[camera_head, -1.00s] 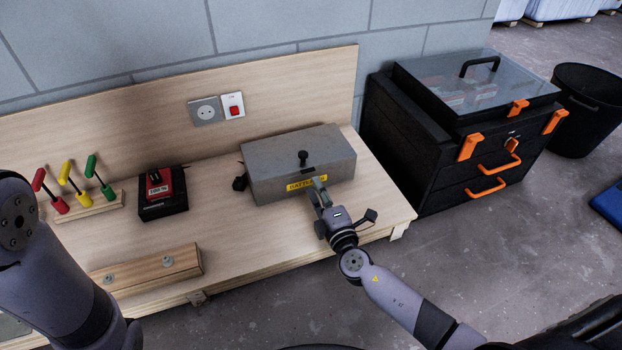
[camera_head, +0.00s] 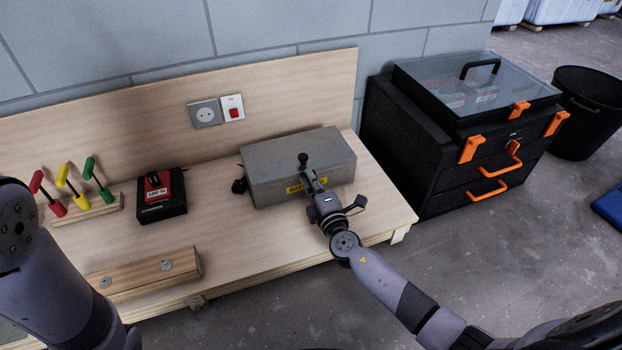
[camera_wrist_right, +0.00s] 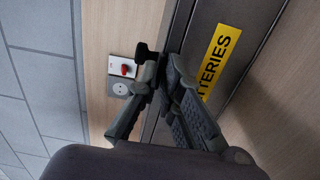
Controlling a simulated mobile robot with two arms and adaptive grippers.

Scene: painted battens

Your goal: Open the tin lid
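The tin is a long grey box (camera_head: 275,172) with a yellow "BATTERIES" label (camera_wrist_right: 219,61), standing on the bench against the backboard. Its lid looks shut. A small black knob (camera_head: 303,157) stands up at the front middle of the tin; a black knob also shows by the fingertips in the right wrist view (camera_wrist_right: 146,51). My right gripper (camera_head: 308,174) is at the tin's front, just below the knob and partly over the label. Its fingertips (camera_wrist_right: 162,66) are close together; whether they grip anything is unclear. My left gripper is out of view.
Left of the tin are a black charger with a red top (camera_head: 160,190) and a rack with coloured-handled tools (camera_head: 87,212). A wooden batten (camera_head: 150,274) lies at the front left. A black drawer cabinet (camera_head: 440,165) stands to the right.

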